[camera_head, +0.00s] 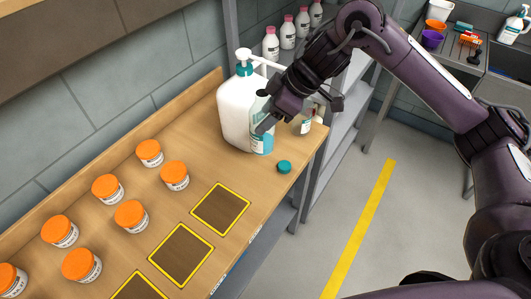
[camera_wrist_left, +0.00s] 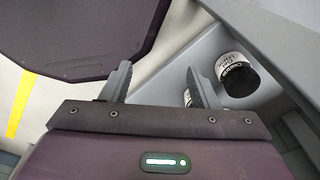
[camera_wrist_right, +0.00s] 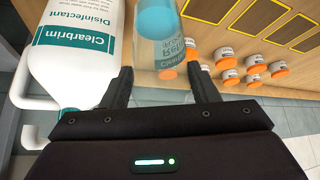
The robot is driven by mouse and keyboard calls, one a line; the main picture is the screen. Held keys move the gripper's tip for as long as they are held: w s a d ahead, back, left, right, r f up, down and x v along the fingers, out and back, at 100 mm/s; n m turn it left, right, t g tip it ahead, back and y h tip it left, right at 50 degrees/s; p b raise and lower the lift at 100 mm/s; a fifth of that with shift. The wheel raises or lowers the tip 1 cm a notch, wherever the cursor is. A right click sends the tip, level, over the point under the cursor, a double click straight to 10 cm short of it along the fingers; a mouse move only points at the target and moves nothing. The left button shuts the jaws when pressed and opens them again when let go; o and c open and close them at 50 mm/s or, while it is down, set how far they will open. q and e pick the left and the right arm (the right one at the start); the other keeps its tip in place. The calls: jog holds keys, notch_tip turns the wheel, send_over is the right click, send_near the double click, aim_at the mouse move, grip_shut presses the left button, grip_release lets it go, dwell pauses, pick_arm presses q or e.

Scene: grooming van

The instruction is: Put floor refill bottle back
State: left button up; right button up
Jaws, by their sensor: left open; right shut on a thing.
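The refill bottle (camera_head: 262,141) is clear with teal liquid and a label. It appears upright at the counter's right part, close beside the big white pump jug (camera_head: 236,112). My right gripper (camera_head: 265,112) is shut on its upper part and partly hides it. In the right wrist view the bottle (camera_wrist_right: 160,40) lies between the fingertips (camera_wrist_right: 165,85), with the "Clearbrim Disinfectant" jug (camera_wrist_right: 75,50) to its left. I cannot tell whether the bottle rests on the wood. My left gripper (camera_wrist_left: 160,85) is open and empty in its wrist view, near black-lidded jars (camera_wrist_left: 237,75) on a grey shelf.
A loose teal cap (camera_head: 284,167) lies near the counter's front edge. A small labelled bottle (camera_head: 304,126) stands at the right end. Several orange-lidded jars (camera_head: 130,216) and yellow-outlined dark squares (camera_head: 221,208) fill the left. Pink-capped bottles (camera_head: 271,44) stand on the shelf behind.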

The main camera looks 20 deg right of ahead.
aim_at(266, 150)
jog(key=f, duration=0.7)
jog(key=shift+w+a, duration=0.15)
jog(key=shift+a, duration=0.15)
jog(key=shift+f, duration=0.3)
notch_tip(266, 150, down, 4)
jog(key=shift+f+p, duration=0.2)
jog(key=shift+p, duration=0.2)
pick_arm(q)
jog(key=shift+w+a+r, duration=0.1)
jog(key=shift+a+r, duration=0.05)
jog(key=shift+a, duration=0.3)
pick_arm(e)
jog(key=shift+d, duration=0.1)
jog(key=shift+f, duration=0.15)
jog(key=o, duration=1)
pick_arm(q)
jog(key=shift+d, duration=0.1)
pick_arm(e)
jog(key=shift+o, duration=0.2)
